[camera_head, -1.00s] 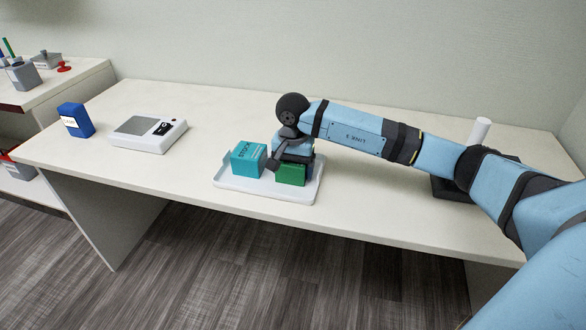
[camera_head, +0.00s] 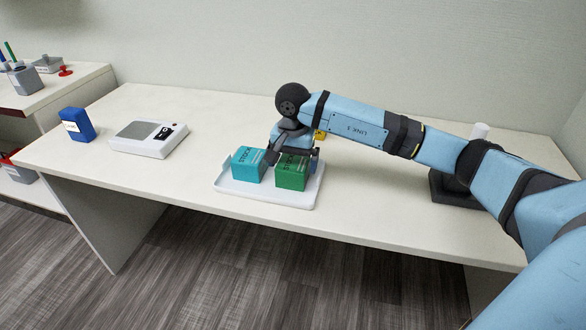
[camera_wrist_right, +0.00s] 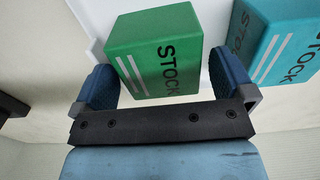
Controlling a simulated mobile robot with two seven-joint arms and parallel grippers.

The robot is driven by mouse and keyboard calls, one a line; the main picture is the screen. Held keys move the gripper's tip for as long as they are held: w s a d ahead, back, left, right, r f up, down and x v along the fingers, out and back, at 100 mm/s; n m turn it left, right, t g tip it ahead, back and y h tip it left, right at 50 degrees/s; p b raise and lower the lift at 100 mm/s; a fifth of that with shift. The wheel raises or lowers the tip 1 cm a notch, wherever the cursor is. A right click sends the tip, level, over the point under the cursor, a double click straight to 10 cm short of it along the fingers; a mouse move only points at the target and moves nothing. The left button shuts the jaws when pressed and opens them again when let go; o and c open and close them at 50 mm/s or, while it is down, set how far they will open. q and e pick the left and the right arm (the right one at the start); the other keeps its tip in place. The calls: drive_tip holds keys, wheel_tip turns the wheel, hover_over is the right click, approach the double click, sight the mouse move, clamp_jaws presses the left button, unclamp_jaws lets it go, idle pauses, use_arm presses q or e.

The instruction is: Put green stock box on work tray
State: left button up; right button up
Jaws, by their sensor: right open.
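The green stock box (camera_head: 292,177) sits upright on the right part of the white work tray (camera_head: 226,184). A teal stock box (camera_head: 247,164) stands on the tray just left of it. My right gripper (camera_head: 293,156) is open, at the back upper side of the green box. In the right wrist view the green box (camera_wrist_right: 150,62) lies just beyond and between the two spread blue fingertips, with the teal box (camera_wrist_right: 275,42) to the right. I cannot tell whether a finger touches the green box. My left gripper is not in view.
A white device with a grey panel (camera_head: 148,137) and a blue box (camera_head: 77,124) stand on the counter at left. A white cylinder on a dark base (camera_head: 480,131) is behind my right arm. A small yellow thing (camera_head: 320,135) shows behind the gripper.

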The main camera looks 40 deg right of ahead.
sight(293, 162)
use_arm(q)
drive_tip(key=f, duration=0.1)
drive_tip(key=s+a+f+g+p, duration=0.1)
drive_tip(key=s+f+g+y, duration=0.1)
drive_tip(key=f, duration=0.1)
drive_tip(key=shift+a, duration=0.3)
use_arm(e)
wheel_tip(293, 162, up, 8)
drive_tip(key=shift+r, duration=0.25)
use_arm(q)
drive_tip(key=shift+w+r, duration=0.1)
